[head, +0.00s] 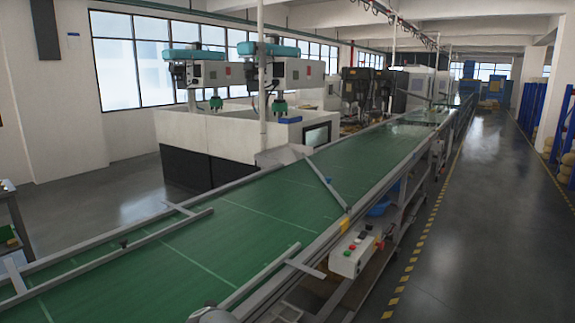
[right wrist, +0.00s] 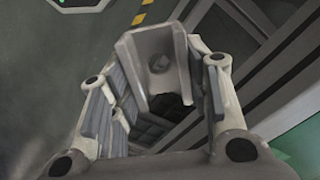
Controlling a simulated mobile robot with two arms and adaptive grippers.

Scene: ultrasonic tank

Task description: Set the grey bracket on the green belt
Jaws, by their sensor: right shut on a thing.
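The grey bracket (right wrist: 150,50) is a U-shaped piece with a round hole or boss in its middle wall. In the right wrist view my right gripper (right wrist: 158,88) is shut on it, with one finger on each side. The green belt (head: 230,222) runs through the head view from the lower left to the far back, and its near part is bare. A rounded grey piece (head: 211,314) shows at the bottom edge of the head view; I cannot tell whether it is part of my arm. My left gripper is in neither view.
Metal rails edge the belt, with a slanted bar (head: 327,186) across it. A control box (head: 355,254) with buttons hangs on the near right side. The aisle floor (head: 480,220) at right is clear. Below the bracket the wrist view shows dark floor and frame members.

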